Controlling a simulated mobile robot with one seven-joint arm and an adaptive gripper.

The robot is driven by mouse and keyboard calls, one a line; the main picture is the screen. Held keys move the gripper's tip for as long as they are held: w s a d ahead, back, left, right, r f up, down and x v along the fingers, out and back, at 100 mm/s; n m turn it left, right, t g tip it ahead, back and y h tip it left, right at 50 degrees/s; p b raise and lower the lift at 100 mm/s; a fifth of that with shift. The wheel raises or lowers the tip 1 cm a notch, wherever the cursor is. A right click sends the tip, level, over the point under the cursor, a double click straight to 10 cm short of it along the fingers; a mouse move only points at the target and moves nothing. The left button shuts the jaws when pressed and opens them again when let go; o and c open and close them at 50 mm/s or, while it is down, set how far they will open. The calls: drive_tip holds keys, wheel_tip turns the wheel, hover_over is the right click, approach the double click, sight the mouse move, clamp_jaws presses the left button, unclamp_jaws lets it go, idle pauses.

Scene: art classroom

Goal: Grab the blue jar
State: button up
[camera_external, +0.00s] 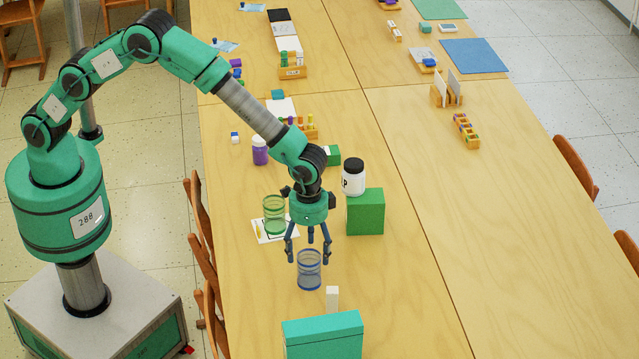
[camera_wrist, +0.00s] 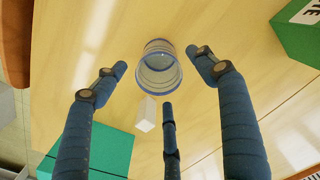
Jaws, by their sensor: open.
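The blue jar (camera_external: 309,276), clear with blue bands, stands upright on the wooden table below my gripper (camera_external: 309,257). In the wrist view the blue jar (camera_wrist: 160,67) appears between and just beyond the spread fingers of my gripper (camera_wrist: 158,85). My gripper points down and is open, with nothing held. In the external view its fingertips are around the height of the jar's rim; whether any finger touches the jar I cannot tell.
A green jar (camera_external: 274,208) stands on a white card left of my gripper. A white jar with black lid (camera_external: 353,181) is by a green box (camera_external: 366,216) at right. A small white block (camera_external: 332,297) and teal box (camera_external: 322,339) stand in front.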

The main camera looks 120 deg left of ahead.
sight(310, 269)
drive_tip(key=shift+f, duration=1)
drive_tip(key=shift+w+f+b, duration=0.1)
drive_tip(key=shift+f+b, duration=0.95)
drive_tip(key=shift+f, duration=1.55)
drive_tip(key=c, duration=1.2)
